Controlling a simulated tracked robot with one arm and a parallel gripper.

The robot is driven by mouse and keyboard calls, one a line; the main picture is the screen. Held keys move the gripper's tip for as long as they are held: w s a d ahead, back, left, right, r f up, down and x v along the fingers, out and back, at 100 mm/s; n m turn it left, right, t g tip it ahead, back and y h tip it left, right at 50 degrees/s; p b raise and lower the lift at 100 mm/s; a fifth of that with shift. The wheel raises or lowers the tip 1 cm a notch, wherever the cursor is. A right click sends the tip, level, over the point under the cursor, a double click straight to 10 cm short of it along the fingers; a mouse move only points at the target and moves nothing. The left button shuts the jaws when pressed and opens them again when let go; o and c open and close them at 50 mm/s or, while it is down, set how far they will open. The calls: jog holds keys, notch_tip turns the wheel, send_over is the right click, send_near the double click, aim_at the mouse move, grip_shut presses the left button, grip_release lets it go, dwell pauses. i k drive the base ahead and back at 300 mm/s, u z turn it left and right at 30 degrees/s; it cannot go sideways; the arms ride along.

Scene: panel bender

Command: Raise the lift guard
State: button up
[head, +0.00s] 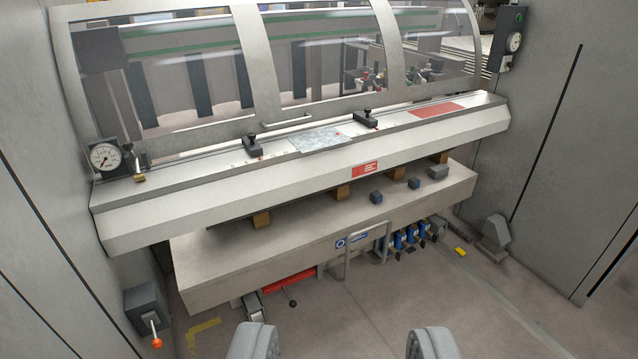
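The lift guard (252,65) is a curved grey metal frame with clear panes across the top of the head view. Its lower edge sits down along the back of the machine's long beam. A pale bar handle (287,121) is on the guard's lower rail, near the middle. My gripper (342,342) shows at the bottom edge, with its two grey fingers wide apart and nothing between them. It is well in front of and below the guard, touching nothing.
The long grey beam (300,170) juts out below the guard, above a lower bed (215,275). A dial gauge (105,156) stands at the left. A lever box (146,308) is low left, and grey walls flank both sides. The floor (400,300) in front is mostly clear.

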aim_at(269, 117)
jog(key=i, duration=3)
jog(key=z, duration=0.1)
